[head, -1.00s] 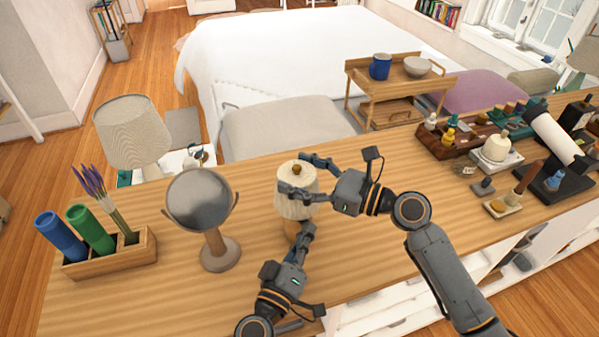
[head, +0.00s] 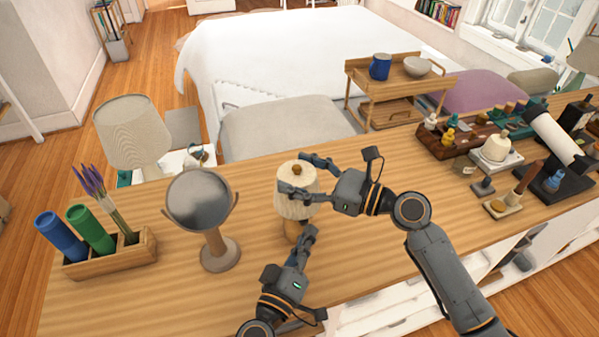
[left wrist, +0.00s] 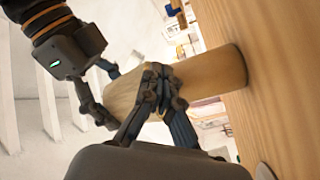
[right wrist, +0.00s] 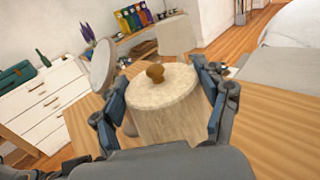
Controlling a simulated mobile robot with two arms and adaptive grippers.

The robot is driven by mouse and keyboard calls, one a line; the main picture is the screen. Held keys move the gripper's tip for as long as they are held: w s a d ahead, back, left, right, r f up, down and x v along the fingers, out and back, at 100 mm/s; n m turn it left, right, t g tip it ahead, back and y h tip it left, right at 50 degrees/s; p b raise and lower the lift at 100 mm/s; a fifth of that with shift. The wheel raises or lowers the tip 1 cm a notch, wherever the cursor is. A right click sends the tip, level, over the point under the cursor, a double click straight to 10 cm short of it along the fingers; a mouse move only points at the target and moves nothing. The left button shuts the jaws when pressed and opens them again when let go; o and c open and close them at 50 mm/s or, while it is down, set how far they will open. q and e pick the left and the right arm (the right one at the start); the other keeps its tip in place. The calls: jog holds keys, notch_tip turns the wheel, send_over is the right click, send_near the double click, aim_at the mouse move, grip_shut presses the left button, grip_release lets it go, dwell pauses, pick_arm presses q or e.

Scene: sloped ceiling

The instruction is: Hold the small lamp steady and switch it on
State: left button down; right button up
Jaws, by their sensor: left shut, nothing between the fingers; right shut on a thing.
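The small lamp (head: 297,204) stands upright on the wooden counter, with a cream shade, a brown knob on top and a wooden base. Its shade (right wrist: 165,105) and knob (right wrist: 155,72) fill the middle of the right wrist view. My right gripper (head: 292,174) is shut on the shade, one finger on each side. My left gripper (head: 306,237) is shut and empty, its fingertips close by the base at the lamp's near side. In the left wrist view the wooden base (left wrist: 218,72) lies just past the fingertips (left wrist: 160,88); I cannot tell whether they touch it.
A round mirror on a stand (head: 218,250) is left of the lamp. A wooden holder (head: 110,255) with blue and green tubes stands farther left. Several small items and a dark board (head: 553,187) lie at the right. The counter between the lamp and these is clear.

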pick_arm(q)
jog(key=shift+s, duration=0.1)
pick_arm(e)
jog(key=shift+f, duration=0.1)
pick_arm(q)
jog(key=shift+s+d, duration=0.35)
jog(key=shift+s, duration=0.55)
jog(key=shift+s+d, duration=0.4)
jog(key=shift+s, duration=0.5)
jog(key=shift+s+d, duration=0.35)
jog(key=shift+s, duration=0.55)
pick_arm(e)
jog(key=o, duration=1.5)
jog(key=shift+o, duration=0.2)
jog(key=v, duration=1.2)
jog(key=shift+s, duration=0.1)
